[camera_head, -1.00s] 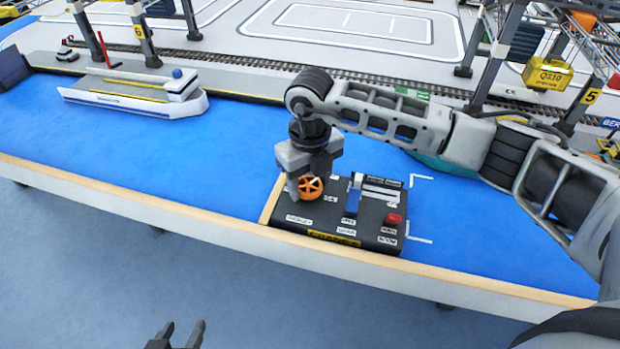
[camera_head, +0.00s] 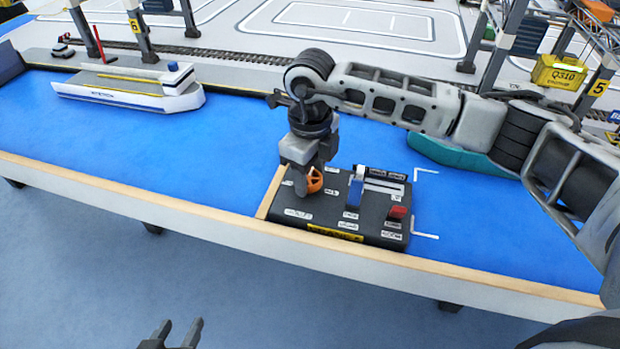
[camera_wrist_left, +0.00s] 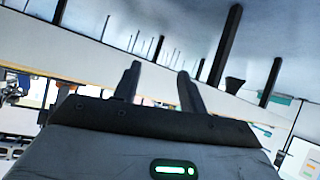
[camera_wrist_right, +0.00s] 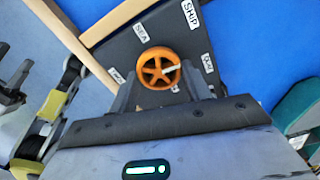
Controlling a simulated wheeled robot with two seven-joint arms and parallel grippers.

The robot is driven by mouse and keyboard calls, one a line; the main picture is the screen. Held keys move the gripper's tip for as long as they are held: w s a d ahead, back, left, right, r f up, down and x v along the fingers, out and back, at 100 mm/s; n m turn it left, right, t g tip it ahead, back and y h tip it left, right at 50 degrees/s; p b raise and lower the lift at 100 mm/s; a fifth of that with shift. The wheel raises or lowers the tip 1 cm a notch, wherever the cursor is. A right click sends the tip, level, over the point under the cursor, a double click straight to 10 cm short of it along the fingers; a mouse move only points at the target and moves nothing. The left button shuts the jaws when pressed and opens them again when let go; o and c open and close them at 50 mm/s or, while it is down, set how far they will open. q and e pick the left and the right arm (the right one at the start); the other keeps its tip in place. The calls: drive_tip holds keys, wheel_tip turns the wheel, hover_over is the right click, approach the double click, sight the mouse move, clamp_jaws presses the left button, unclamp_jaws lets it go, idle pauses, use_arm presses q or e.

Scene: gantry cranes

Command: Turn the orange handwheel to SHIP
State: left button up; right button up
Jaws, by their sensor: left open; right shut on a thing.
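The orange handwheel (camera_head: 315,181) stands on the left part of a black control box (camera_head: 345,228). My right gripper (camera_head: 310,179) is over it from above, shut on its rim, and hides part of it. In the right wrist view the handwheel (camera_wrist_right: 158,68) sits between the fingers. Its white mark points right, towards a label (camera_wrist_right: 208,62) too small to read surely. The SHIP label (camera_wrist_right: 190,14) is at the upper right and the SEA label (camera_wrist_right: 141,33) is just above the wheel. My left gripper (camera_head: 178,334) is open and empty, low in front of the table.
A blue lever (camera_head: 354,193) and a red button (camera_head: 398,212) are on the box, right of the wheel. A model ship (camera_head: 130,88) lies at the back left of the blue table. A wooden edge (camera_head: 150,203) runs along the front.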

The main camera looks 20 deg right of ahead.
sight(311, 176)
drive_tip(key=n+b, duration=0.3)
drive_tip(key=n, duration=0.1)
drive_tip(key=shift+w, duration=0.1)
drive_tip(key=shift+n+b, duration=0.7)
drive_tip(key=shift+n, duration=0.6)
drive_tip(key=shift+r, duration=0.1)
drive_tip(key=o, duration=1)
drive_tip(key=shift+r, duration=0.1)
wheel_tip(311, 176, up, 16)
drive_tip(key=shift+f, duration=0.1)
